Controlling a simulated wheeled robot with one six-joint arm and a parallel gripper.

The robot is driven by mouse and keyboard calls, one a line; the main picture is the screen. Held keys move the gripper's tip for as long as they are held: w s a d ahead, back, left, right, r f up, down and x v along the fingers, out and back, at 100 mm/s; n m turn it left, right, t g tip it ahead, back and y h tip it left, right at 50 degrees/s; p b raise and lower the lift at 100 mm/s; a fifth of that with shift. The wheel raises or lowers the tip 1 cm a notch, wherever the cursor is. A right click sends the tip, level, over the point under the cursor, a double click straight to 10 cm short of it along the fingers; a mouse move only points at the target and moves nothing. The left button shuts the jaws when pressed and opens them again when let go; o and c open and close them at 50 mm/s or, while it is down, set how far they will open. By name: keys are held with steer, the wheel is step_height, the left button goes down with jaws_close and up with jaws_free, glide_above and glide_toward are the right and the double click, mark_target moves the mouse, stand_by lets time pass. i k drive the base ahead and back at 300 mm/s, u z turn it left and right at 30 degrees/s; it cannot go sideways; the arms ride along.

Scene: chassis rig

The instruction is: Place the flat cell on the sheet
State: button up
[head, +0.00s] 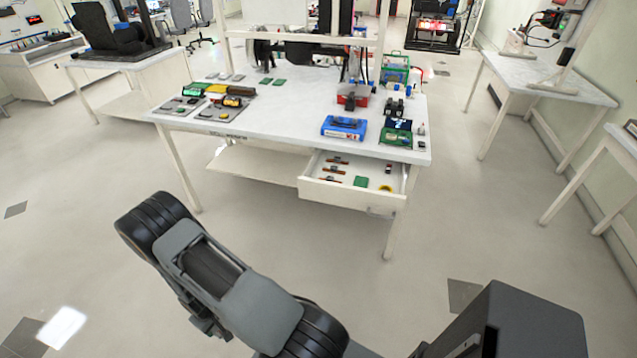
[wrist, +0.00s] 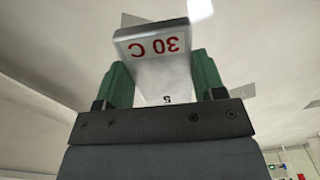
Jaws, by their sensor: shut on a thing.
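My gripper (wrist: 162,85) has green fingers and is shut on the flat cell (wrist: 158,42), a silver-white slab with "30 C" in red on its end. The cell sits between both fingers in the wrist view, with the floor behind it. A grey sheet (head: 203,115) lies on the left part of the white table in the head view, with small dark and yellow items on and beside it. I cannot tell for sure that this is the task's sheet. My gripper and the cell do not show in the head view; only my arm does, in front of the table.
The white table (head: 290,110) also holds a blue case (head: 344,128), green boards (head: 396,138) and a red box (head: 352,98). Its drawer (head: 340,190) stands open towards me with small parts inside. The floor between me and the table is clear. Other tables stand left and right.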

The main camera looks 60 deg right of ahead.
mark_target(361, 183)
steer(key=z, duration=1.75)
